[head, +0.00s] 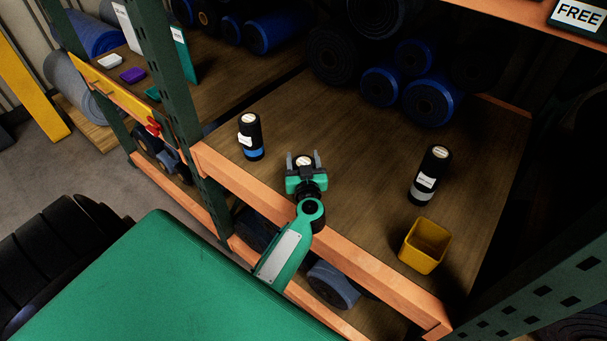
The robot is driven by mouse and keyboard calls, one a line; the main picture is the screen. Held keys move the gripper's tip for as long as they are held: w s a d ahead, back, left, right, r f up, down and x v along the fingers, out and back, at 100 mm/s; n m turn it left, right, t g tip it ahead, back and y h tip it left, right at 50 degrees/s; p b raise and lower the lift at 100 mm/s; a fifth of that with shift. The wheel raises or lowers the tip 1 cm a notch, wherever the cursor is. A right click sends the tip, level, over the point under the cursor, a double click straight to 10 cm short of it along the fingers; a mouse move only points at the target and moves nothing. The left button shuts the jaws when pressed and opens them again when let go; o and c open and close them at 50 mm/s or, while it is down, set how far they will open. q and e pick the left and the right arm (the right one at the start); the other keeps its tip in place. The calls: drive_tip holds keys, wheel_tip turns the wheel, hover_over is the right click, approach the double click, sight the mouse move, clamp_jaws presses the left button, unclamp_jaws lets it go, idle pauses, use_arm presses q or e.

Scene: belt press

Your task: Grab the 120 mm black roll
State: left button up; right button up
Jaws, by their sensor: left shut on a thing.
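My left gripper (303,160) reaches over the shelf's front beam, with its two grey fingers on either side of a roll (304,161) with a pale round top. It is shut on this roll. My gripper hides most of the roll, so its length and label cannot be read. A black roll (251,145) with a white label and a blue band stands upright to the left, apart from the gripper. A taller-looking black roll (431,166) with a white label stands upright to the right. Size markings are too small to read. My right gripper is not in view.
The wooden shelf (350,130) has an orange front beam (345,240) and green posts. A yellow square bin (425,246) stands near the front right. Large black and blue rolls (430,100) are stacked at the back. A FREE sign (578,14) hangs upper right. The shelf middle is clear.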

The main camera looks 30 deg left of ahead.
use_arm(q)
drive_tip(key=shift+r, duration=0.1)
wheel_tip(320, 180, up, 20)
drive_tip(key=p, duration=0.5)
drive_tip(key=shift+p, duration=0.3)
